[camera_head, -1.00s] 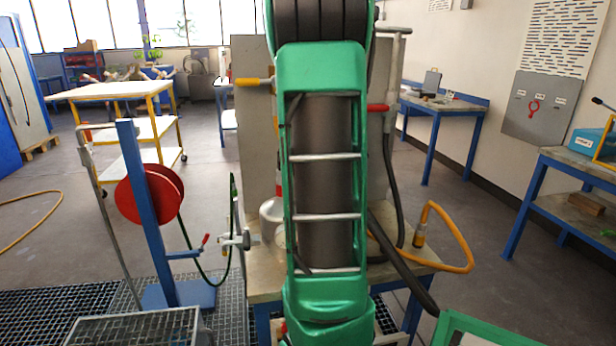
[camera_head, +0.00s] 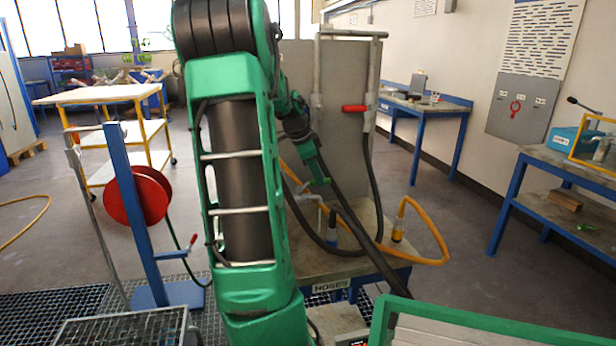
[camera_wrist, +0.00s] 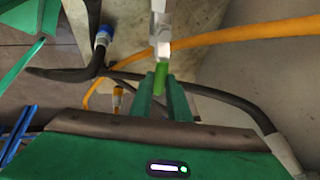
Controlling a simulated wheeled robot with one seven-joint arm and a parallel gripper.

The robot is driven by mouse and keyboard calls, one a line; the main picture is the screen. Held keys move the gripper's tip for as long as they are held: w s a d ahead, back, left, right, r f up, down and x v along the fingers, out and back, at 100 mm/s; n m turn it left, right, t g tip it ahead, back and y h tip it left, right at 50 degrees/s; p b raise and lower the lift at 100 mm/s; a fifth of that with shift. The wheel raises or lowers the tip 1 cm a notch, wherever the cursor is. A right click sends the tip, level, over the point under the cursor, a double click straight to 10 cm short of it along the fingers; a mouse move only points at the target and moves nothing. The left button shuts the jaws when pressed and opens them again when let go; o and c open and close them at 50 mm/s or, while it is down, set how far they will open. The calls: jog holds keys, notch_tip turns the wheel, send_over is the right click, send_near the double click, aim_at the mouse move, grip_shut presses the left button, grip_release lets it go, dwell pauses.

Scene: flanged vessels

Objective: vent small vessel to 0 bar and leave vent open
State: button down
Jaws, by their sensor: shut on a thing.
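In the wrist view my gripper (camera_wrist: 165,98) is shut on a small green handle (camera_wrist: 160,78) below a pale grey fitting (camera_wrist: 160,32). In the head view my gripper (camera_head: 318,182) is small and partly hard to make out, above the bench marked HOSES (camera_head: 340,262) and in front of the grey panel. The small vessel and any pressure gauge cannot be made out now; my arm covers the left part of the bench. Whether the valve at the green handle is open or shut cannot be told.
A red handle (camera_head: 355,108) sits on the upright pipework. Yellow hose (camera_head: 440,240) and black hoses loop around the bench, close to my gripper. A red hose reel (camera_head: 136,195) stands at left. A green-edged frame (camera_head: 450,322) is at lower right. Open floor lies right.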

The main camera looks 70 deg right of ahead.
jog(key=shift+w+a, duration=0.1)
jog(key=shift+w, duration=0.45)
jog(key=c, duration=1.7)
grip_release()
jog(key=shift+o, duration=0.2)
jog(key=shift+s, duration=0.2)
jog(key=shift+r, duration=0.1)
jog(key=v, duration=1)
jog(key=shift+a+r, duration=0.25)
jog(key=shift+r, duration=0.05)
jog(key=shift+w, duration=0.1)
